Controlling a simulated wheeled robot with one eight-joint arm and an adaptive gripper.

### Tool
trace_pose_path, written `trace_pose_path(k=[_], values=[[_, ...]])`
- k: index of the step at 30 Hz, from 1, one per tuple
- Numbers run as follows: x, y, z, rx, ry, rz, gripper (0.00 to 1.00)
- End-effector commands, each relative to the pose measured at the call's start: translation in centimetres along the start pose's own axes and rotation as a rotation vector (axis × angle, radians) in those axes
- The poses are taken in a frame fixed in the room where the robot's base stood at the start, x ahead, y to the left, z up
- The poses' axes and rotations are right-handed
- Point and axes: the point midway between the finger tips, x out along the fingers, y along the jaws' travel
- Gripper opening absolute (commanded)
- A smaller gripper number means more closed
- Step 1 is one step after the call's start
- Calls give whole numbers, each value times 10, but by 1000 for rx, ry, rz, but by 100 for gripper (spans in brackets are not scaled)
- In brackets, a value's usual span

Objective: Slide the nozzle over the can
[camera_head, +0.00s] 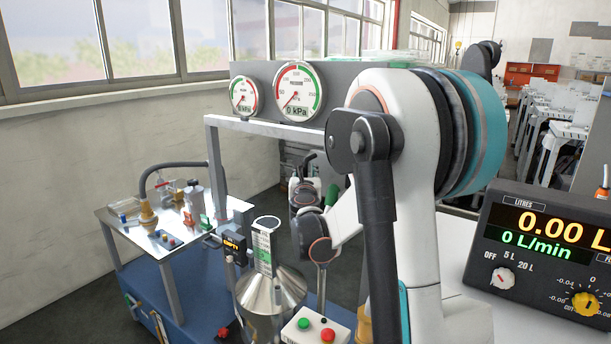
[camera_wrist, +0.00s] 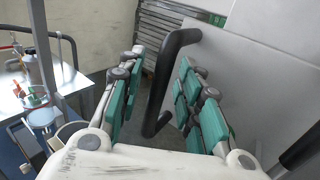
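A metal can (camera_head: 258,294) with a cone-shaped shoulder stands at the lower middle of the head view. Its narrow neck rises beside a white and green scale plate (camera_head: 263,252). My gripper (camera_head: 317,188) is behind the can and a little to its right, partly hidden by my arm. In the wrist view my gripper (camera_wrist: 158,92) has its teal-padded fingers spread. A bent black bar (camera_wrist: 160,88) lies between them, with gaps showing on both sides. I cannot tell whether this bar is part of the nozzle. No nozzle is clearly seen elsewhere.
A grey frame (camera_head: 262,127) carries two pressure gauges (camera_head: 297,92). A side table (camera_head: 130,232) with fittings and a hose stands at left. A litre display (camera_head: 540,240) is at right.

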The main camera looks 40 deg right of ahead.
Motion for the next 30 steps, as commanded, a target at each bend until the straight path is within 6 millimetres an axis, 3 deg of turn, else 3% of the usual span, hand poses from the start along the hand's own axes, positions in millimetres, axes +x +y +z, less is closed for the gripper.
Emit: trace_pose_path(k=[5, 9, 20, 25, 30], values=[[0, 0, 0, 0, 0, 0, 30], [0, 0, 0, 0, 0, 0, 0], [4, 8, 0, 0, 0, 2, 0], [21, 34, 0, 0, 0, 5, 0], [47, 76, -1, 0, 0, 8, 0]])
